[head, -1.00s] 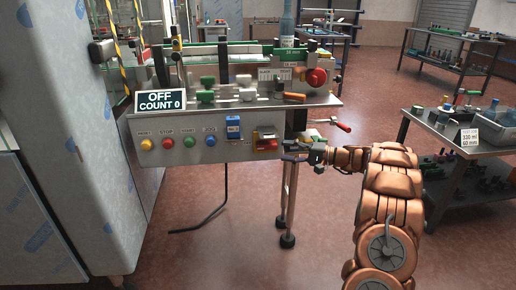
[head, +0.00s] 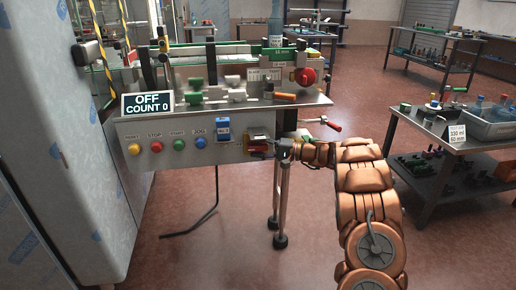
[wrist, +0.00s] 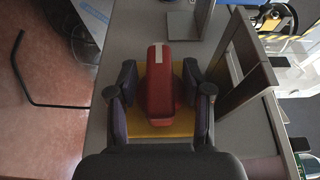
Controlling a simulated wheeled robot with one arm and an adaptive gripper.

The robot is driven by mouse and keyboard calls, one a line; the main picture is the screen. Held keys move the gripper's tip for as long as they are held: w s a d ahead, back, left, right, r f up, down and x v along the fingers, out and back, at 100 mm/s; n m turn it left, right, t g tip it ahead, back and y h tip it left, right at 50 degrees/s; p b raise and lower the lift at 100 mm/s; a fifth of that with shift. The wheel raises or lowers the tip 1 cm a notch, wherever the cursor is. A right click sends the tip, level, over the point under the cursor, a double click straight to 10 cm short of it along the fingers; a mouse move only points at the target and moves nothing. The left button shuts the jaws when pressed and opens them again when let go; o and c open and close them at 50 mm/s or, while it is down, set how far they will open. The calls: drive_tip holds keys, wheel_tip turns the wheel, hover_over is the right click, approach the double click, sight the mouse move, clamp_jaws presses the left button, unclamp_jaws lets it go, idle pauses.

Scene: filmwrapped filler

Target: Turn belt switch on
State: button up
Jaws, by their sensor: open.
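The belt switch (head: 258,148) is at the right end of the machine's front panel (head: 205,158). In the wrist view it is a red handle (wrist: 160,82) with a white mark, on a yellow plate (wrist: 185,117). My gripper (head: 272,149) is at the switch in the head view and covers part of it. In the wrist view my gripper (wrist: 158,88) is open, with one dark finger on each side of the red handle. Gaps show between the fingers and the handle. The display (head: 147,105) reads OFF, COUNT 0.
Yellow, red, green and blue buttons (head: 199,143) line the panel left of the switch. An orange handle (head: 285,96) and a red-tipped crank (head: 333,125) stick out nearby. A side table (head: 428,141) with a grey bin stands right. Floor between is clear.

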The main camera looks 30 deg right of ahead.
clamp_jaws()
idle(0.4)
